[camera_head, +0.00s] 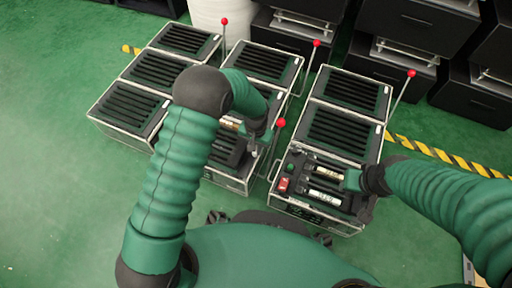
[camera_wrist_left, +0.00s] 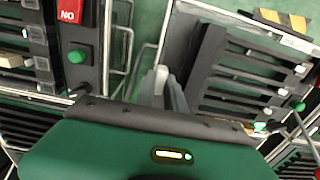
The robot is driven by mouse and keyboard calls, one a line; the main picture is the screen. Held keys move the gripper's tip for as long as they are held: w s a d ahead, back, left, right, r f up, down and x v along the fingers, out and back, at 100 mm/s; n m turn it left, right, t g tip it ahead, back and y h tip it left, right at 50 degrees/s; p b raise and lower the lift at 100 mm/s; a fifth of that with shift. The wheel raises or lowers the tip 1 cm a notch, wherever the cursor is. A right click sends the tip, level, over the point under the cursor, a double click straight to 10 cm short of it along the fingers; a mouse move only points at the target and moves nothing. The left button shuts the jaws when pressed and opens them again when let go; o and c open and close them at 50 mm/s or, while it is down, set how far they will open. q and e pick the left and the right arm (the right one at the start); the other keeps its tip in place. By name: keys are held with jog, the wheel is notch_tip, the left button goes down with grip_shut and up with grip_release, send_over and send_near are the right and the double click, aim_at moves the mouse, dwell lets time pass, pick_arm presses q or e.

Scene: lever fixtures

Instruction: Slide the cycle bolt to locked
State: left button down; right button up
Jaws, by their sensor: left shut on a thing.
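The front right unit (camera_head: 275,203) has a red switch (camera_head: 283,184), a green button (camera_head: 291,168) and two labelled cylinders, one gold (camera_head: 328,173) and one white (camera_head: 324,198). I cannot tell which part is the cycle bolt. My left gripper is over the right side of the front middle unit (camera_head: 232,180). In the left wrist view its fingers (camera_wrist_left: 167,87) are close together beside a dark slanted bar (camera_wrist_left: 205,58). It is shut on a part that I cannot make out. My right gripper (camera_head: 352,180) is by the gold cylinder; its fingers are too small to read.
Several slatted units stand in three columns. Thin levers with red balls (camera_head: 281,122) rise beside them. A narrow gap separates the middle and right columns. Black drawers (camera_head: 400,88) stand behind. Green floor (camera_head: 50,150) is clear at the left.

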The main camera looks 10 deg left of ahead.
pick_arm(q)
jog(key=a+p, duration=0.3)
jog(key=w+a+p, duration=0.1)
jog(key=a, duration=0.1)
jog(key=shift+r, duration=0.2)
jog(key=shift+a+f, duration=0.15)
jog(key=shift+a, duration=0.05)
jog(key=shift+w, duration=0.1)
jog(key=c, duration=1.4)
grip_release()
jog(key=shift+a, duration=0.1)
